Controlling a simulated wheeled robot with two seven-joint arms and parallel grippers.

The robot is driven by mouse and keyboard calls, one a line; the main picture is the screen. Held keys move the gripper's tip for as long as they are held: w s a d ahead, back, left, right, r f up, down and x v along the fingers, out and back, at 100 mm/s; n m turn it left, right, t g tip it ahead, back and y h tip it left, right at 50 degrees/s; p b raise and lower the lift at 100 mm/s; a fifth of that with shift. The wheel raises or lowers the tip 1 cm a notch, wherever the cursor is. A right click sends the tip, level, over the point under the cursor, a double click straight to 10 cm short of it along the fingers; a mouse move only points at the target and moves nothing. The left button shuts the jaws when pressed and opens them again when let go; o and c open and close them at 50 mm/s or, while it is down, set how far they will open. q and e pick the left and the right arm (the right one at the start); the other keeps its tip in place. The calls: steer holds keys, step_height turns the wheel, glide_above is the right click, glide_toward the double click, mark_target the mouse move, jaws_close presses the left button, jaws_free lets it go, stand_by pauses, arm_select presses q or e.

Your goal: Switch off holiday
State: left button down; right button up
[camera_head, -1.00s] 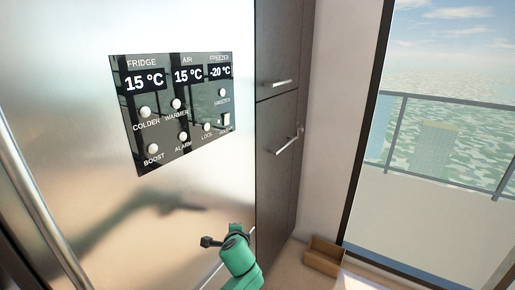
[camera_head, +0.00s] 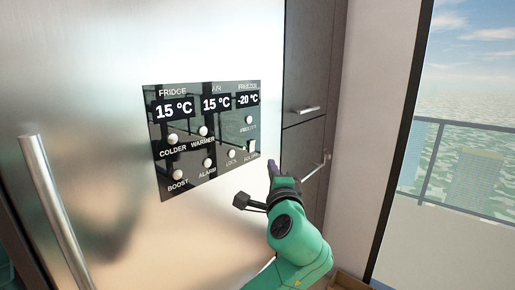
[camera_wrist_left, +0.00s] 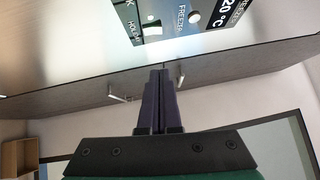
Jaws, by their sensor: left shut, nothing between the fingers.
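The black control panel (camera_head: 222,183) is on the steel fridge front in the head view. The holiday switch (camera_head: 251,146) is a small white rocker at its lower right; in the left wrist view the white switch (camera_wrist_left: 152,31) is beside its partly readable label. My left gripper (camera_head: 271,165) is shut and empty, its dark fingertips just below and right of the switch in the head view, seemingly apart from the panel. The closed fingers (camera_wrist_left: 160,72) point toward the panel's lower edge in the left wrist view. My right gripper is not in view.
Round white knobs for freezer (camera_head: 249,119), lock (camera_head: 232,154) and alarm (camera_head: 208,162) are near the switch. A long vertical handle (camera_head: 55,215) is on the left. Dark cabinets (camera_head: 308,70) with bar handles and a window are on the right.

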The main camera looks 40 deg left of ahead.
mark_target(254, 142)
arm_select(q)
steer(key=w+a+p, duration=0.1)
steer(key=w+a, duration=0.1)
steer(key=a, duration=0.1)
steer(key=w+a+r+p, duration=0.1)
steer(key=w+a+p, duration=0.1)
steer(key=a, duration=0.2)
steer(key=w+a+p, duration=0.1)
steer(key=a+p, duration=0.1)
steer(key=a, duration=0.1)
steer(key=shift+w+a+r, duration=0.15)
steer(key=shift+w+a, duration=0.1)
steer(key=shift+w, duration=0.15)
steer(key=shift+w+a, duration=0.1)
steer(key=shift+a, duration=0.05)
steer(key=shift+r, duration=0.15)
